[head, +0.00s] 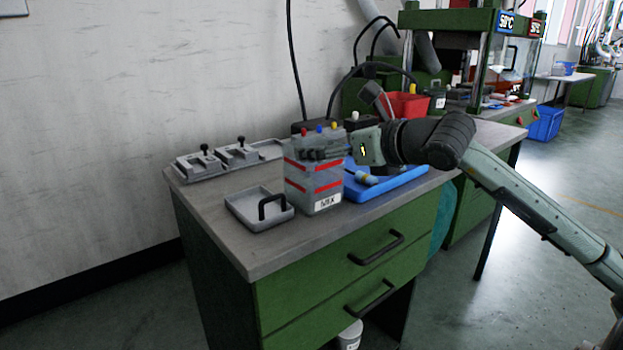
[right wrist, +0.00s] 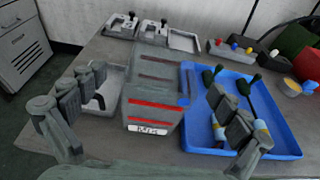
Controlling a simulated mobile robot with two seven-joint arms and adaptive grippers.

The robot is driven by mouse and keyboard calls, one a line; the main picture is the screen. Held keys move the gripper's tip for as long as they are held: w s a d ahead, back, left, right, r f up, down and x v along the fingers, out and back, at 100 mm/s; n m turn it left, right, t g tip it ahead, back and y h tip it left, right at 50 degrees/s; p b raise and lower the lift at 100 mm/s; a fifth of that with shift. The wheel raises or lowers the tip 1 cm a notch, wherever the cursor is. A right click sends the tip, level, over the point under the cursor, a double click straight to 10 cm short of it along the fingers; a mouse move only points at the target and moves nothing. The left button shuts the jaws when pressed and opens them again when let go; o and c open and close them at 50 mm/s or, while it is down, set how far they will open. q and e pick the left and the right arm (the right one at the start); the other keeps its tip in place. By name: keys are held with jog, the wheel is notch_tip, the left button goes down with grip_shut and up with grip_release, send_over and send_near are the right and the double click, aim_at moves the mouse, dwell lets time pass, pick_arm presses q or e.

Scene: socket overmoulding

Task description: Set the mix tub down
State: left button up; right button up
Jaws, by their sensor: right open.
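The mix tub (head: 314,190) is a grey see-through box with red bands and a "MIX" label. It stands upright on the grey bench top (head: 290,245), between a small grey tray and a blue tray. My right gripper (head: 322,153) is at the tub's upper part. In the right wrist view, the tub (right wrist: 152,95) lies between the spread fingers of that gripper (right wrist: 157,88), with visible space on both sides. The far finger is partly hidden in the head view. My left gripper is in neither view.
The small grey tray (head: 240,208) with a black handle is close on the tub's left. The blue tray (head: 408,178) holding tools is close on its right. Fixtures with black knobs (head: 238,152) stand behind. Bare bench lies in front.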

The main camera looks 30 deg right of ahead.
aim_at(300, 146)
jog(key=p+x, duration=0.1)
jog(key=x, duration=0.2)
jog(key=shift+w+d+r, duration=0.1)
jog(key=shift+w, duration=0.15)
jog(key=shift+x, duration=0.8)
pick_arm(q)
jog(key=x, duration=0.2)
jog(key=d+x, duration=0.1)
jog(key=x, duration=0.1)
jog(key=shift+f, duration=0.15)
pick_arm(e)
jog(key=shift+s, duration=0.1)
jog(key=c, duration=1.7)
